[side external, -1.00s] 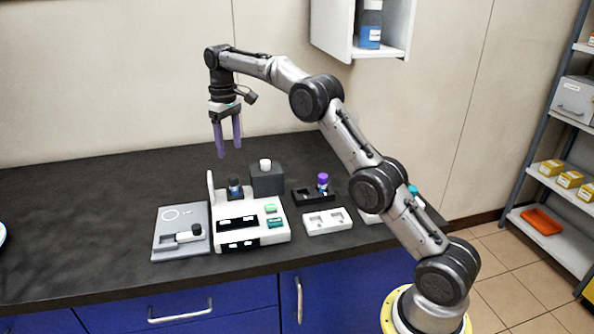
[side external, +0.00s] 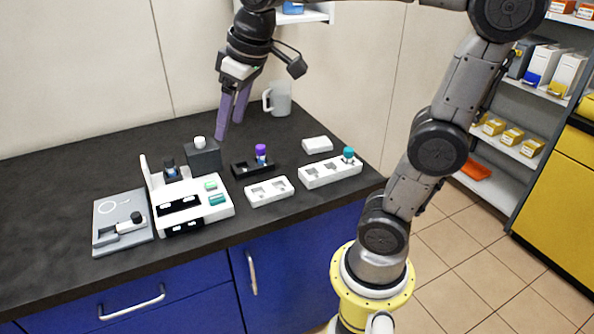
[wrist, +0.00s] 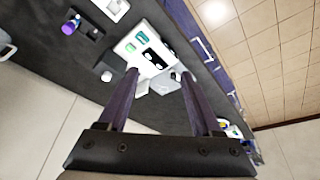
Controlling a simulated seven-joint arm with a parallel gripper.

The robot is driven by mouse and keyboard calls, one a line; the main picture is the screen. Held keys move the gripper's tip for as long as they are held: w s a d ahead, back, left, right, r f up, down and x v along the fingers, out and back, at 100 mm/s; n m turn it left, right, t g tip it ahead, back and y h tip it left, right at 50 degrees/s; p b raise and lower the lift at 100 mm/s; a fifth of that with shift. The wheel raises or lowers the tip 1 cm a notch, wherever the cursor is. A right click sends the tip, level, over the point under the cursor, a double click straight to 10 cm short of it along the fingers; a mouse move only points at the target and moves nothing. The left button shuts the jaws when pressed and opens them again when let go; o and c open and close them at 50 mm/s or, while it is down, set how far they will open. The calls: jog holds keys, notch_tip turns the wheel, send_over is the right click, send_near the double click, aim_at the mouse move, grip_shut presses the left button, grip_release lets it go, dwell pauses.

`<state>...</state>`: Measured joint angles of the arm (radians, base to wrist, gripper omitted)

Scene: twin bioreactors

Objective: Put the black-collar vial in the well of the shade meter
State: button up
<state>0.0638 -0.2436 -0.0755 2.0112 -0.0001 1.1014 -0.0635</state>
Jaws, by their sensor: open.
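A white instrument with dark displays (side external: 190,203), which looks like the shade meter, stands on the bench; it also shows in the wrist view (wrist: 140,47). A dark vial with a black top (side external: 170,170) stands upright at its back left. A white vial with a black end (side external: 130,222) lies on its side on a grey plate (side external: 108,207) to the left. I cannot tell for sure which is the black-collar vial.
A dark block (side external: 204,160) with a white-capped item stands behind the instrument. To the right are a black tray (side external: 240,170) with a purple-capped vial (side external: 261,154), a white two-well rack (side external: 268,191) and a white rack (side external: 318,176) with a teal-capped vial. A mug (side external: 278,98) stands at the back.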

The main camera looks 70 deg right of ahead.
jog(key=s+a+f+t, duration=0.1)
jog(key=s+a+f, duration=0.1)
jog(key=s+f, duration=0.5)
jog(key=s, duration=0.5)
jog(key=shift+s+f+t, duration=0.3)
jog(key=shift+s+f, duration=0.05)
jog(key=shift+f, duration=0.05)
